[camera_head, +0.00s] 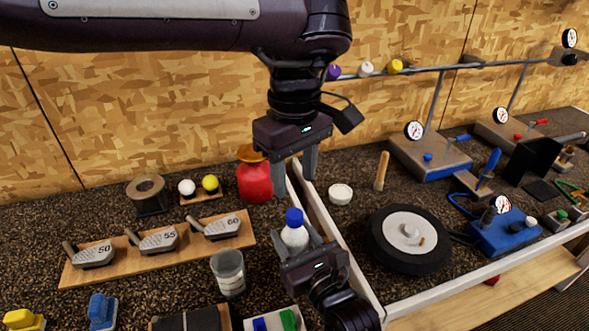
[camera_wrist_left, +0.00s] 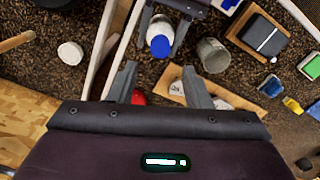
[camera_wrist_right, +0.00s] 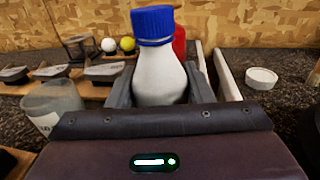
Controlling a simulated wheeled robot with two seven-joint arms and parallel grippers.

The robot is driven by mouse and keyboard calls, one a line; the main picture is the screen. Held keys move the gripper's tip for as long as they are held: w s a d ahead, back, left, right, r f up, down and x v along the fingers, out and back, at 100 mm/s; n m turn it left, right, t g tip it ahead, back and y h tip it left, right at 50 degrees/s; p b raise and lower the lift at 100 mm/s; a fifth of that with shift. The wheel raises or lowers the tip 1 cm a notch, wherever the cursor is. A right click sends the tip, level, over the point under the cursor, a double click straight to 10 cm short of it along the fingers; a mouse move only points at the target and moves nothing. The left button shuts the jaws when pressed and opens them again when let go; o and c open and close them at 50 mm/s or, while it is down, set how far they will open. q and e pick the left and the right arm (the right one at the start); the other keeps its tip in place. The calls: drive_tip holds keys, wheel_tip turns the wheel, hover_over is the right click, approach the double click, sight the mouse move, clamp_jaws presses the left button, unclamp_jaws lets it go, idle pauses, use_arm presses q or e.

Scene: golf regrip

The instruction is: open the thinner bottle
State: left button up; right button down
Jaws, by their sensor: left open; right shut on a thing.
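A white bottle (camera_head: 294,237) with a blue cap (camera_head: 294,217) stands upright between the fingers of my right gripper (camera_head: 300,246), which is shut on its body. The bottle (camera_wrist_right: 160,78) and its ribbed blue cap (camera_wrist_right: 153,25) fill the middle of the right wrist view. My left gripper (camera_head: 295,178) is open and empty, pointing down above and behind the bottle. In the left wrist view the blue cap (camera_wrist_left: 161,46) lies beyond the open fingers. A wider red bottle (camera_head: 255,182) stands behind, partly covered by the left gripper in the head view.
A low divider (camera_head: 345,255) runs just right of the bottle. A clear cup (camera_head: 228,272) stands to the left, near a wooden rack (camera_head: 158,248) of club heads. A white round lid (camera_head: 340,194) and a black wheel (camera_head: 408,255) lie to the right.

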sight(294, 213)
use_arm(q)
wheel_tip(294, 213, down, 8)
drive_tip(key=shift+r, duration=0.15)
drive_tip(key=shift+c, duration=0.3)
